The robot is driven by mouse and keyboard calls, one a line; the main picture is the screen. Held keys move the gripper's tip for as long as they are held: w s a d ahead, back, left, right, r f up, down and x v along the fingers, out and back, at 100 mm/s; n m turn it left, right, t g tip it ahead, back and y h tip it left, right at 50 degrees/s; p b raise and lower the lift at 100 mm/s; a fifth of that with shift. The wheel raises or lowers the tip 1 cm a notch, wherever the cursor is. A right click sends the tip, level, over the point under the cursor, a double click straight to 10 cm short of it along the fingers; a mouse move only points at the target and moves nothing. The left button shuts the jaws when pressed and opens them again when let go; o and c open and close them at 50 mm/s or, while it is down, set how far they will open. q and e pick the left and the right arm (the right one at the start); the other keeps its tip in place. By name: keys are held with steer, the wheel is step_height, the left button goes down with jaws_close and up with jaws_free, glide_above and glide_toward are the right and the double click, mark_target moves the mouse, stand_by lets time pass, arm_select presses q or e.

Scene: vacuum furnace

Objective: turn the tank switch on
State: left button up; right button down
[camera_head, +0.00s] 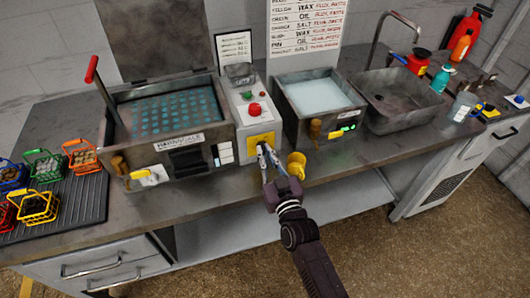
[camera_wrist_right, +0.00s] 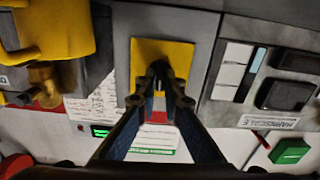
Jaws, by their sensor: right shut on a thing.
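The tank switch is a small dark lever on a yellow plate (camera_head: 261,141), on the front of the grey control box between the two tanks. The yellow plate (camera_wrist_right: 146,50) also shows in the wrist view, with the dark switch mostly hidden between the fingers. My right gripper (camera_head: 264,150) reaches up to the plate from the front. In the wrist view its fingertips (camera_wrist_right: 161,75) come together over the middle of the plate, shut on the switch. Whether the switch is on cannot be told. My left gripper does not show.
The control box carries a red button (camera_head: 255,109). The large left tank (camera_head: 172,115) and the smaller right tank (camera_head: 317,95) flank the box. Coloured baskets (camera_head: 45,165) stand at the left.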

steer(key=m, duration=0.6)
steer(key=shift+d, duration=0.1)
steer(key=shift+m, duration=0.4)
steer(key=c, duration=2.1)
jaws_free()
steer(key=v, duration=1.2)
